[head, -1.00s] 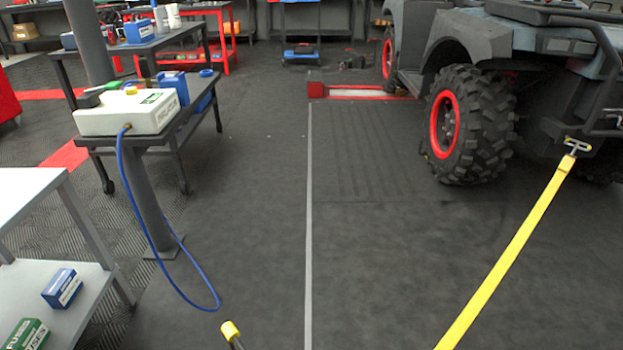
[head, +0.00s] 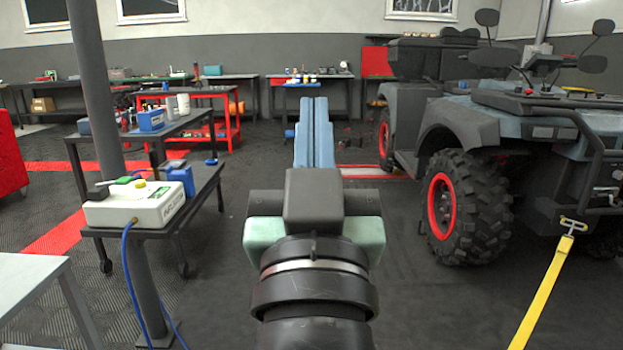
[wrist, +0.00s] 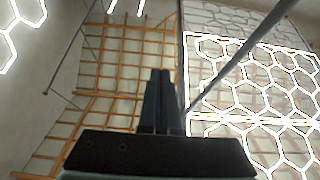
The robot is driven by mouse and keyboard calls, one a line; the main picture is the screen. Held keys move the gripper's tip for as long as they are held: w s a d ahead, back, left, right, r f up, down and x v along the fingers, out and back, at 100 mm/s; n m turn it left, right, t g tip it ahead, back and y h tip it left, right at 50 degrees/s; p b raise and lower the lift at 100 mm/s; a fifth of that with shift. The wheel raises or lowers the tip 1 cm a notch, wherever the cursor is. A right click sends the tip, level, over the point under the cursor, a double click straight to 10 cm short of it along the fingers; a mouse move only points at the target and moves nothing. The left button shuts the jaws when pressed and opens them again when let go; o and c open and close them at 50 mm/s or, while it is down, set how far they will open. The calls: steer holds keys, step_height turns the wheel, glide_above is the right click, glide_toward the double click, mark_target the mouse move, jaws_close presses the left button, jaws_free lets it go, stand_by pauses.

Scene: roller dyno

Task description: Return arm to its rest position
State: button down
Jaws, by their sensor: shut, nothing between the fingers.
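My gripper (head: 315,133) is raised in the middle of the head view, its blue fingers together and nothing between them. It points up and away from me. In the wrist view my gripper (wrist: 160,75) also shows its fingers side by side, against the ceiling. It is apart from everything around it.
A quad bike (head: 470,150) with red-rimmed wheels stands at the right, tied with a yellow strap (head: 541,292). At the left are a post (head: 92,90), a cart (head: 185,215) bearing a white box (head: 137,206) with a blue hose, and a pale table (head: 28,285). The floor between is clear.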

steer(key=s+r+t+p, duration=0.1)
steer(key=s+r+t, duration=0.3)
steer(key=s+r, duration=0.6)
step_height(320, 180, up, 37)
steer(key=w+p, duration=0.2)
steer(key=p, duration=3.5)
steer(key=shift+a+g, duration=0.15)
steer(key=shift+g, duration=0.15)
